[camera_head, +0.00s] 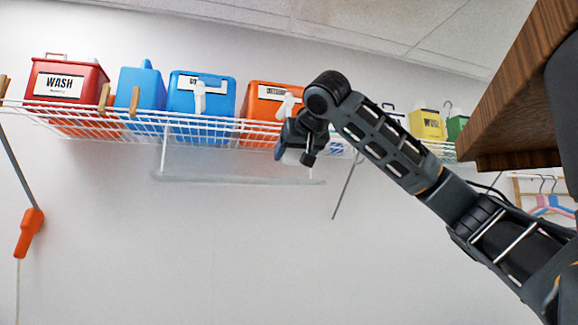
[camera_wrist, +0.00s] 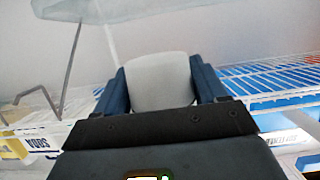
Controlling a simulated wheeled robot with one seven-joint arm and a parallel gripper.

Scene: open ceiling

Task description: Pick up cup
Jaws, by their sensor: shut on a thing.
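A whitish cup (camera_wrist: 160,80) is between the two blue fingers of my gripper (camera_wrist: 160,88) in the wrist view. The fingers press on it from left and right, and its lower part is hidden behind the gripper body. Most of the cup is hidden there by the gripper and arm.
A white wire shelf (camera_head: 130,127) runs along the wall, holding a red WASH bin (camera_head: 62,85), blue bins (camera_head: 200,95), an orange bin (camera_head: 262,103) and a yellow box (camera_head: 425,124). A wooden cabinet (camera_head: 520,100) overhangs at right. The wall below the shelf is mostly clear.

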